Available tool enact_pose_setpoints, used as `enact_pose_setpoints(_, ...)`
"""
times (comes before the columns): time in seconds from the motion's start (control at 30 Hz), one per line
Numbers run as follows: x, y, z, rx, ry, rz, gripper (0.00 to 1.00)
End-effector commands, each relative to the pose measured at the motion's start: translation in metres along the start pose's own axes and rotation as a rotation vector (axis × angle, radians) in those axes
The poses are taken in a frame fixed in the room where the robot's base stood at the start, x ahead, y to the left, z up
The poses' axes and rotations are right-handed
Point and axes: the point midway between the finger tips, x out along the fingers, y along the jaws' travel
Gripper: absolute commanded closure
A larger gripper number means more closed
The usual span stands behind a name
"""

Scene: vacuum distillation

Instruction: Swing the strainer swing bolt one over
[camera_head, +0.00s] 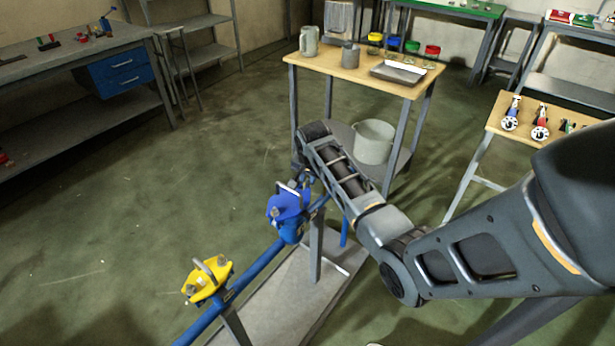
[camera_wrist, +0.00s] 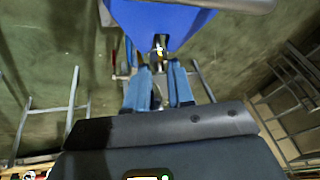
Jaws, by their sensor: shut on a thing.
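The blue-lidded body (camera_head: 287,205), which I take to be the strainer, stands on a blue pipe line; its blue lid also fills the top of the wrist view (camera_wrist: 160,18). My gripper (camera_head: 301,181) is at the far side of this lid, partly hidden by my arm. In the wrist view my gripper's two blue fingers (camera_wrist: 158,92) reach toward the lid's edge, with a thin grey metal piece between them, seemingly the swing bolt. The fingers are shut on it. A small bright metal end (camera_wrist: 159,46) shows in the lid's notch. The bolt's exact tilt is unclear.
A yellow-lidded fitting (camera_head: 208,278) sits on the same blue pipe (camera_head: 255,267), nearer and left. A grey base plate (camera_head: 272,305) lies below. Behind stands a wooden-topped table (camera_head: 340,66) with a bucket (camera_head: 374,141) on its shelf. The floor to the left is clear.

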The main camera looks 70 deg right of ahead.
Motion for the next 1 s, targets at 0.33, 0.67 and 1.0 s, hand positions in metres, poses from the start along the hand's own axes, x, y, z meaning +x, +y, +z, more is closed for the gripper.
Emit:
enact_pose_setpoints(0.33, 0.017, 0.011, -0.017, 0.078, -0.267, -0.075, 1.00)
enact_pose_setpoints(0.67, 0.019, 0.012, -0.019, 0.094, -0.330, -0.097, 1.00)
enact_pose_setpoints(1.0, 0.019, 0.012, -0.019, 0.093, -0.328, -0.097, 0.65)
